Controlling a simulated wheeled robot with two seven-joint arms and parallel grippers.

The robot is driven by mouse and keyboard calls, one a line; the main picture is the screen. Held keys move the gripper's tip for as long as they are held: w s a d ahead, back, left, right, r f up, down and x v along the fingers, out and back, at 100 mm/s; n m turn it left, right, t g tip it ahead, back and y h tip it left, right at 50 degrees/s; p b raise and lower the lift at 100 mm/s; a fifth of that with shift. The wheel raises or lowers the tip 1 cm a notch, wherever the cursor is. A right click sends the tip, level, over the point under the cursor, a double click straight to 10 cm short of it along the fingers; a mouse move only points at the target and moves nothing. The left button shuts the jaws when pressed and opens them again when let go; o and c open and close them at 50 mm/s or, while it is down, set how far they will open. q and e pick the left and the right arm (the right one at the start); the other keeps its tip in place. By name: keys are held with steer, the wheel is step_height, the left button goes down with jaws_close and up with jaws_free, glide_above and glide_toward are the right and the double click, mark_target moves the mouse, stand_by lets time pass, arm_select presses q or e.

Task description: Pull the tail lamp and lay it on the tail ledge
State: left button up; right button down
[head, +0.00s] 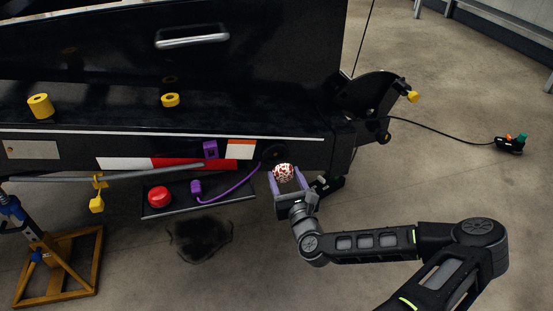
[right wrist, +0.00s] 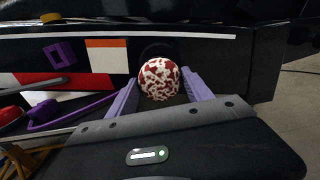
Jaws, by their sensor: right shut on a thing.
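The round tail lamp (head: 283,172), speckled red and white, is between the lilac fingers of my right gripper (head: 287,182). The right gripper is shut on it, just in front of the trailer's rear face. The lamp also shows in the right wrist view (right wrist: 159,79), with a finger on each side. A dark round socket (head: 273,153) is behind it, partly hidden in the wrist view. A low black ledge (head: 222,200) hangs under the bumper, left of the gripper; I cannot tell if it is the tail ledge. My left gripper is not in view.
A red dome (head: 159,196) and a purple plug (head: 197,188) with a cord are on the low ledge. A grey bar (head: 100,178) runs above it. Yellow rolls (head: 40,106) stand on the trailer's upper shelf. A wooden stand (head: 62,265) is at left. The floor at right is mostly clear.

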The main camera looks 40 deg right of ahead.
step_height(320, 180, up, 3)
steer(key=p, duration=0.2)
glide_above(235, 191)
steer(key=shift+w+a+r, duration=0.1)
steer(key=shift+w+a, duration=0.05)
steer(key=shift+a, duration=0.05)
step_height(235, 191, down, 2)
steer(key=shift+d+b, duration=0.15)
steer(key=shift+b, duration=0.55)
steer(key=shift+f+b, duration=0.45)
steer(key=shift+f, duration=0.15)
jaws_free()
